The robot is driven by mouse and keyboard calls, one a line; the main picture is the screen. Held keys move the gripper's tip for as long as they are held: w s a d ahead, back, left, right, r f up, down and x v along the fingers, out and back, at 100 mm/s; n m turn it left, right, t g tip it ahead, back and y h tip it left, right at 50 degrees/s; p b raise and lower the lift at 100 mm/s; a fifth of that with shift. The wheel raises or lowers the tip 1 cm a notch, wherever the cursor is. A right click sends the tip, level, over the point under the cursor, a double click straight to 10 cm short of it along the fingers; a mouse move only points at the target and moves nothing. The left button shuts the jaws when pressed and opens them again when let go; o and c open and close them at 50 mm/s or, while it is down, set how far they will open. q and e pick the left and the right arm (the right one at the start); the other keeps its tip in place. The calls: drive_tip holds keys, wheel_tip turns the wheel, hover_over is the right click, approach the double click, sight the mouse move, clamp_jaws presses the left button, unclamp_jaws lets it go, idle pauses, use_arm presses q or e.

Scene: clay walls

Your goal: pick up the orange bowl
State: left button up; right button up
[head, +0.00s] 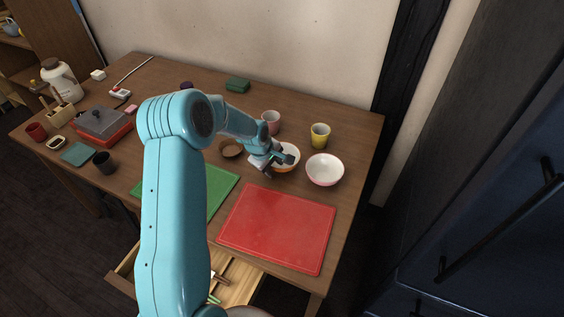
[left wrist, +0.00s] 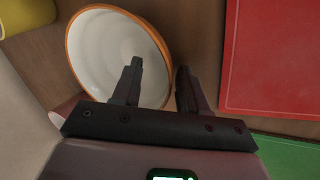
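The orange bowl (head: 291,151) stands on the wooden table, white inside with an orange rim. It fills the upper left of the left wrist view (left wrist: 112,50), upright and apparently empty. My left gripper (head: 284,159) is over its near-left side and hides part of it in the head view. One finger overlaps the bowl's inside and the other is beyond the rim, over the table. Contact cannot be told. My right gripper is not in view.
A white-and-pink bowl (head: 325,169) is close on the right. A yellow cup (head: 320,136) and a pink cup (head: 271,122) stand behind. A brown bowl (head: 231,148) is to the left. Red (head: 277,228) and green (head: 217,188) boards lie in front, above an open drawer (head: 237,283).

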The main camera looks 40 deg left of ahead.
use_arm(q)
drive_tip(key=c, duration=0.5)
drive_tip(key=shift+d, duration=0.1)
clamp_jaws()
drive_tip(key=shift+r, duration=0.1)
